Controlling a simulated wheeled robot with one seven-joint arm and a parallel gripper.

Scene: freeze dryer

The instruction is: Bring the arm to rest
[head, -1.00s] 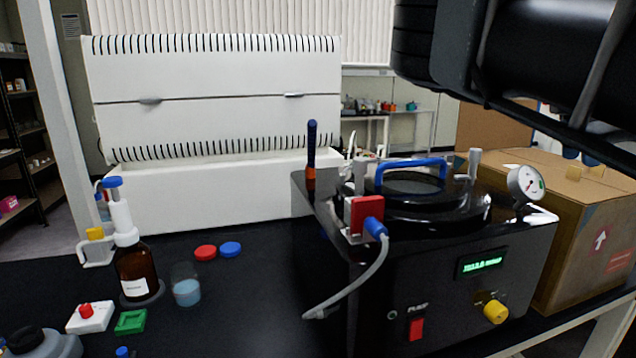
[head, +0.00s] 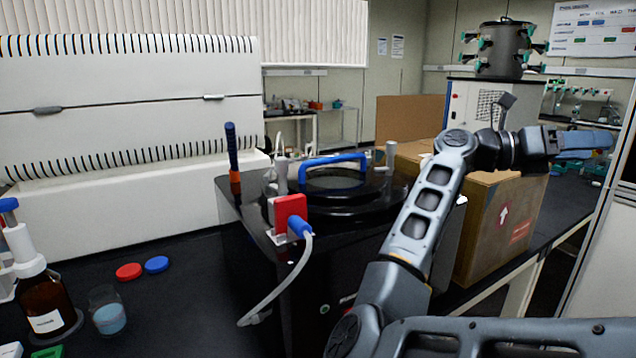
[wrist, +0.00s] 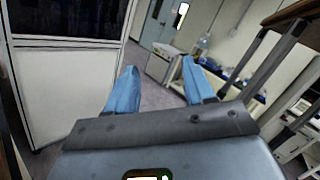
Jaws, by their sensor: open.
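My gripper (head: 588,143) is at the right in the head view, at the end of my raised arm, pointing right and away from the black machine. In the wrist view its two blue fingers (wrist: 157,88) are spread apart with nothing between them. Beyond them are floor and distant lab furniture. The fingers touch nothing that I can see. In the head view my arm passes in front of the right part of the black machine (head: 262,235) and of the cardboard box (head: 512,215).
The machine has a blue-handled lid (head: 333,160) and a red valve block (head: 290,214) with a hose. A brown bottle (head: 45,300), a beaker (head: 108,312) and red (head: 129,271) and blue (head: 157,264) caps stand left. A white cabinet (wrist: 68,85) is left in the wrist view.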

